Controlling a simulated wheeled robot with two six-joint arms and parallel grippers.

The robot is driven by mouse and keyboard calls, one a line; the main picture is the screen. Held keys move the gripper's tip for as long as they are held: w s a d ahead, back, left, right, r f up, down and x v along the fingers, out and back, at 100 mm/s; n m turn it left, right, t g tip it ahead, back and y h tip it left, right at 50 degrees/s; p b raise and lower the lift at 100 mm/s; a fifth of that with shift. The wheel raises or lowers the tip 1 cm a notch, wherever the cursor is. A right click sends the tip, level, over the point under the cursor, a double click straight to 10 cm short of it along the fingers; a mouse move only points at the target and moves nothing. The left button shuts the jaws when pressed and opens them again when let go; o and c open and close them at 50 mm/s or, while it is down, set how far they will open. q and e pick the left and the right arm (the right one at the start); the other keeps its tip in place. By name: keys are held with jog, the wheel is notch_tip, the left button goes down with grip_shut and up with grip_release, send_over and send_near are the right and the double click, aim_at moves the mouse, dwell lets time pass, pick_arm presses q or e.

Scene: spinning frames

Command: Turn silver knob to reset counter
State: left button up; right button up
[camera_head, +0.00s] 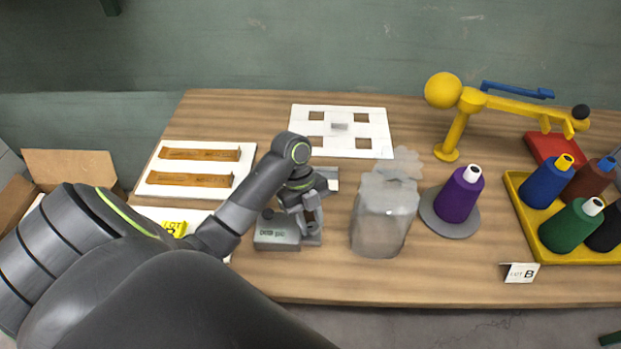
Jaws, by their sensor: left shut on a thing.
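My left gripper (312,228) reaches down to the right side of the counter and is shut on the silver knob there. The knob is mostly hidden by the fingers, and I cannot tell how far it is turned. The digits are too small to read surely. My right gripper is not in view.
A grey translucent bag (384,218) stands close right of my left gripper. A purple thread cone (458,196) sits on a grey disc beyond it. A yellow tray (565,250) holds several cones. A yellow arm stand (457,118) rises behind.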

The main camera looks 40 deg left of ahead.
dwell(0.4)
pick_arm(q)
jog(key=o, duration=0.8)
jog(key=shift+o, duration=0.8)
jog(key=shift+w, duration=0.1)
jog(key=shift+f, duration=0.1)
